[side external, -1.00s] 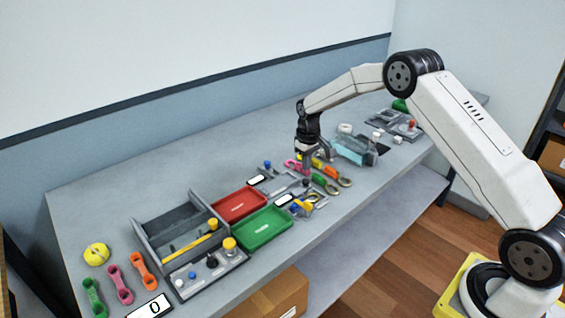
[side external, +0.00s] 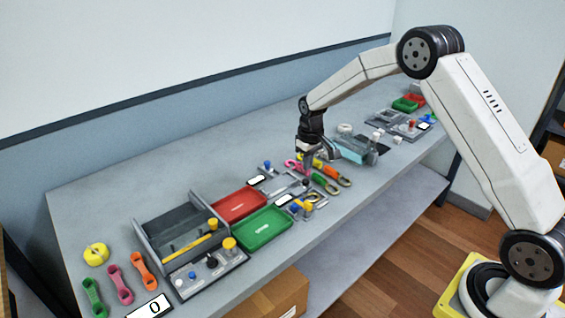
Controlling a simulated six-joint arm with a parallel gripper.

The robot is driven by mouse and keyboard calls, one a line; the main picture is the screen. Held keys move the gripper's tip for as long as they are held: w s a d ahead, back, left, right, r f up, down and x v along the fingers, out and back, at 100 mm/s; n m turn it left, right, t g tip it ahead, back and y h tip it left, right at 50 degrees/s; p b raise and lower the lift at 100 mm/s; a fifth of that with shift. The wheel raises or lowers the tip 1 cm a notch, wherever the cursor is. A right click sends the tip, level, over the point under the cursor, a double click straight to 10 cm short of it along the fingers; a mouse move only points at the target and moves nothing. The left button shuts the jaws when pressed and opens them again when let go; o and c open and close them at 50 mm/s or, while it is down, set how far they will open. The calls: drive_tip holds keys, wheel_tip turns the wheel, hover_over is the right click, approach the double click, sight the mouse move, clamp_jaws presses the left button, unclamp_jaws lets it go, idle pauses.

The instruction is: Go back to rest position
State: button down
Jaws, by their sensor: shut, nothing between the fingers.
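My gripper (side external: 309,163) points down above the middle of the long grey bench (side external: 100,187). Its fingers are shut with nothing visible between them. It hangs close to the pink, yellow and green-handled tools (side external: 325,183); I cannot tell the exact gap above them. My arm reaches in from the right, with its elbow raised high over the bench.
Left of the gripper are a red tray (side external: 238,204), a green tray (side external: 262,230) and a grey divided box (side external: 180,232). Right of it are a light-blue box (side external: 350,151) and grey fixtures (side external: 395,125). A wall runs behind. Air above the bench's left half is clear.

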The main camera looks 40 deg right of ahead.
drive_tip(key=s+a+r, duration=0.1)
drive_tip(key=s+a, duration=0.2)
drive_tip(key=s, duration=0.5)
drive_tip(key=s+a+r+t, duration=0.1)
drive_tip(key=s+a+r, duration=0.1)
drive_tip(key=s, duration=0.6)
drive_tip(key=s+a+r+t, duration=0.1)
drive_tip(key=s+a, duration=0.3)
drive_tip(key=s, duration=0.5)
drive_tip(key=shift+a+r, duration=0.3)
drive_tip(key=shift+r, duration=0.45)
